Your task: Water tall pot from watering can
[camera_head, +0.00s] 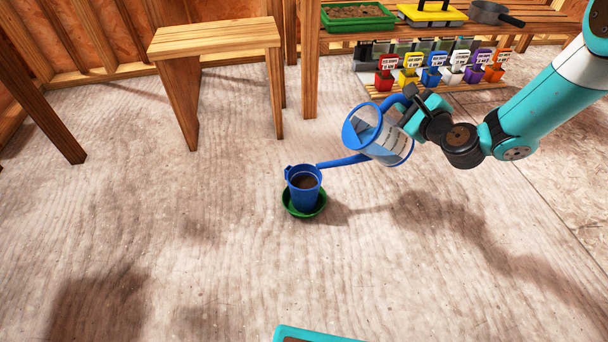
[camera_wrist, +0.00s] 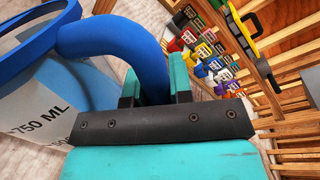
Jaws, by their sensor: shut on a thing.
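The watering can (camera_head: 377,137) has a clear body with a blue rim, handle and spout. It is held tilted in the air, its spout pointing left with the tip over the rim of the tall blue pot. The tall pot (camera_head: 304,190) holds dark soil and stands upright in a green saucer (camera_head: 289,206) on the floor. My gripper (camera_head: 414,101) is shut on the can's blue handle. In the wrist view my gripper (camera_wrist: 155,90) has its fingers on both sides of the handle, and the can's body (camera_wrist: 50,95) shows a "750 ML" mark. I cannot make out any water stream.
A wooden stool (camera_head: 215,40) stands behind the pot to the left. A wooden bench (camera_head: 390,28) at the back carries a green tray (camera_head: 357,18), a yellow-handled thing and a grey pan (camera_head: 490,13).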

